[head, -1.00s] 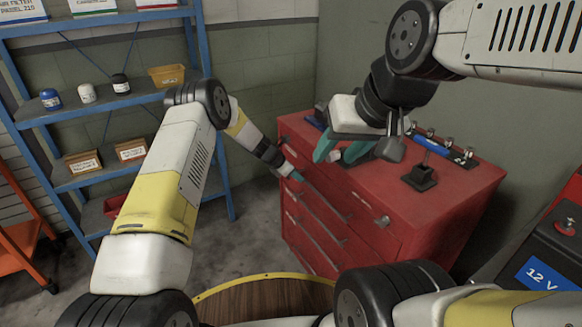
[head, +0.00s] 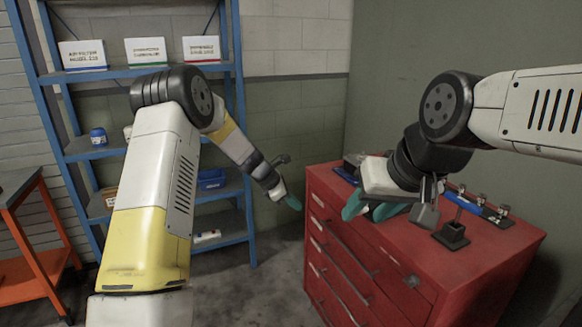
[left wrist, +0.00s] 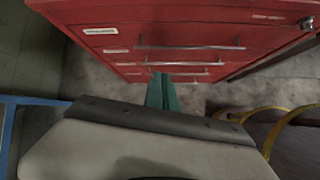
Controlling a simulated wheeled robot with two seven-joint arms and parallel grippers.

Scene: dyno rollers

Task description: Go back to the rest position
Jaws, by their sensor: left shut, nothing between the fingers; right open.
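My left gripper (head: 289,201) is at the end of the arm from the left, in the air just left of the red tool cabinet (head: 345,258). Its green fingers are closed together with nothing between them. They also show in the left wrist view (left wrist: 161,92), pointing towards the cabinet's drawer fronts (left wrist: 180,45). My right gripper (head: 372,209) hangs over the left part of the cabinet top, its green fingers apart. I cannot tell whether it touches the top.
A blue shelf (head: 240,120) with boxes and bottles stands behind my left arm. On the cabinet top are a black block with a post (head: 452,235) and a blue-handled tool (head: 462,202). An orange cart (head: 35,255) stands at far left. Bare floor lies between shelf and cabinet.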

